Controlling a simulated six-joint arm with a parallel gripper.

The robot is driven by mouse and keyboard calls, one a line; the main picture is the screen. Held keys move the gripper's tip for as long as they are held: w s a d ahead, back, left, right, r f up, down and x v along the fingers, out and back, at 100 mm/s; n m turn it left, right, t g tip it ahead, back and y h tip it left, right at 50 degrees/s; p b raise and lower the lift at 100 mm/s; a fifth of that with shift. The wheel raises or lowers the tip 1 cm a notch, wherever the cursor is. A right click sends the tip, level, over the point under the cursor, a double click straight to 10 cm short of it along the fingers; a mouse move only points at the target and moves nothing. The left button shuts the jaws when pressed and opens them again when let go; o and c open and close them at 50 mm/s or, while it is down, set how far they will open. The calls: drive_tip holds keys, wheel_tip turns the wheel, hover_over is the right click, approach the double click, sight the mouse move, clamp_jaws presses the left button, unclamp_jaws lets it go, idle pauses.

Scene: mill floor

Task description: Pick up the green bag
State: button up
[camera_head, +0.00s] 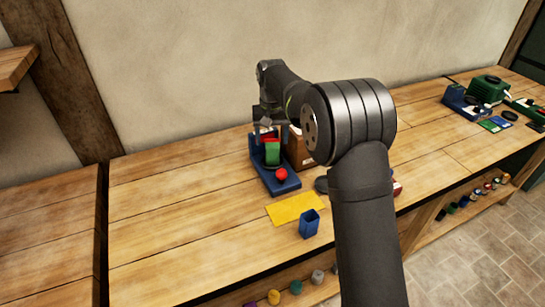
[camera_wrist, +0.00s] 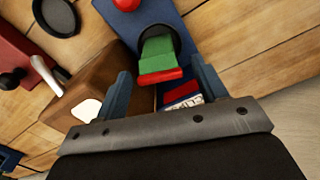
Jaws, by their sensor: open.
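The green bag (camera_head: 272,152) stands on a blue machine (camera_head: 262,178) with a red knob (camera_head: 281,174) on the front. In the wrist view the green bag (camera_wrist: 158,55) has a red top edge and rests over a dark round plate. My gripper (camera_head: 268,127) is above the bag in the head view. In the wrist view my gripper (camera_wrist: 163,88) is open, with its blue fingers on either side of the bag's red-edged end. A gap shows between each finger and the bag. I cannot tell how far the bag's top is below the fingertips.
A brown box (camera_wrist: 95,95) is close beside the left finger. A red and blue item with lettering (camera_wrist: 182,95) lies near the right finger. A yellow mat (camera_head: 295,208) and blue cup (camera_head: 309,224) are at the front. A green machine (camera_head: 487,90) stands far right. The table's left is clear.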

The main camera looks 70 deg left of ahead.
sight(272, 152)
drive_tip(key=f, duration=0.7)
drive_tip(key=shift+w+a+f, duration=0.1)
drive_tip(key=shift+w+a, duration=0.1)
drive_tip(key=shift+a, duration=0.05)
drive_tip(key=c, duration=1.1)
drive_tip(key=shift+c, duration=0.5)
